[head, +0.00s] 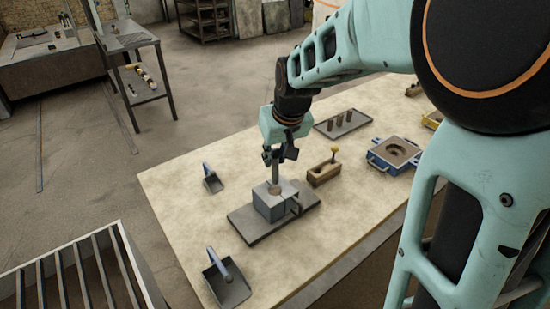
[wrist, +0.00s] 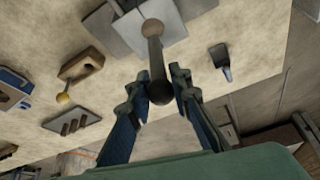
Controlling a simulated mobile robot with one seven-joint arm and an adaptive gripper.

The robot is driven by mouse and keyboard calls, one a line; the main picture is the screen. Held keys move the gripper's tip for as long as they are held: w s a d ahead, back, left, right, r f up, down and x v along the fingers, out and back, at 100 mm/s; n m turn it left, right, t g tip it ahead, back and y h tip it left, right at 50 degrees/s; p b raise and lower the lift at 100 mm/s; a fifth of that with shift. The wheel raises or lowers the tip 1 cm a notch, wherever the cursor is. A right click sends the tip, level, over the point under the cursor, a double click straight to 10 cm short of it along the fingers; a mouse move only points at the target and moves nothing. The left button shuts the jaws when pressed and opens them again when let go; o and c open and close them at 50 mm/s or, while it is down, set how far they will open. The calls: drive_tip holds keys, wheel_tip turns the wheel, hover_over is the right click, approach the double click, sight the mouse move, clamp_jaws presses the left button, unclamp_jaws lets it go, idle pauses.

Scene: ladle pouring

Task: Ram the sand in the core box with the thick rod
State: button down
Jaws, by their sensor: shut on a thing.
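The grey core box (head: 270,207) stands on a dark flat plate (head: 245,228) at the middle of the table, with a round opening in its top. My gripper (head: 279,155) is above it, shut on the thick rod (head: 275,172), which points down. The rod's lower end is at the box's opening; I cannot tell how deep it goes. In the wrist view the rod (wrist: 155,55) runs from between my fingers (wrist: 159,82) towards the box (wrist: 122,33), its rounded dark top end nearest the camera.
Two scoops (head: 212,182) (head: 232,290) lie left and in front. A wooden block (head: 322,174) with a yellow knob sits close right of the box. A tray (head: 352,127) with dark cylinders and a blue-framed mould (head: 377,160) stand farther right.

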drive_tip(key=shift+r, duration=0.45)
drive_tip(key=shift+f, duration=0.2)
drive_tip(key=shift+f+b, duration=1.9)
drive_tip(key=shift+f, duration=0.35)
drive_tip(key=shift+r+p, duration=1.85)
drive_tip(key=shift+r, duration=0.65)
drive_tip(key=shift+f, duration=0.1)
drive_tip(key=shift+f, duration=0.1)
drive_tip(key=shift+f+b, duration=2)
drive_tip(key=shift+f, duration=0.3)
drive_tip(key=shift+r, duration=0.15)
